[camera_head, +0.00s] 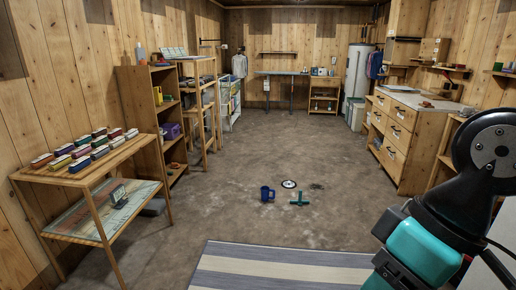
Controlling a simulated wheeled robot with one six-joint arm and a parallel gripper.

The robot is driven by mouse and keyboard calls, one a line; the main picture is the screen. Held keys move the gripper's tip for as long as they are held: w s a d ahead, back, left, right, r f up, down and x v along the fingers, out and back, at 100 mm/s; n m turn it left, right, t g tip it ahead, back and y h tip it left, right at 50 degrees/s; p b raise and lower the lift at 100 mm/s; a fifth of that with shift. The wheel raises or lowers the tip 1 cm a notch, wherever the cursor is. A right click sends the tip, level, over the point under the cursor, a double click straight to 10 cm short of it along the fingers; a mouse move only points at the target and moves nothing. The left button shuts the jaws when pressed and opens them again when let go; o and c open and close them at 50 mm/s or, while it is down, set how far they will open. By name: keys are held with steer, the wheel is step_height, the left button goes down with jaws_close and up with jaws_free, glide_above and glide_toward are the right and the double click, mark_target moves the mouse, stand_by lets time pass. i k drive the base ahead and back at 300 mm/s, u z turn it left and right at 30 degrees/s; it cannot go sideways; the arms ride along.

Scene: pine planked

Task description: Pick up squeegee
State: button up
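A small teal T-shaped thing (299,203), which looks like the squeegee, lies on the concrete floor near the middle of the room, beyond the striped rug. A blue mug (266,194) stands on the floor just to its left. My arm shows at the right edge, well apart from these things and nearer to the camera. My gripper's fingers are not in view.
A white-and-dark round thing (289,184) and a small dark thing (316,186) lie just behind the squeegee. A striped rug (280,266) lies in front. Shelves line the left wall; a wooden cabinet (397,140) stands right. The floor between is open.

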mark_target(299, 202)
steer(key=u, duration=0.25)
steer(key=i, duration=2.15)
steer(key=z, duration=0.15)
steer(key=i, duration=2.1)
steer(key=z, duration=0.85)
steer(key=i, duration=0.9)
steer(key=z, duration=0.15)
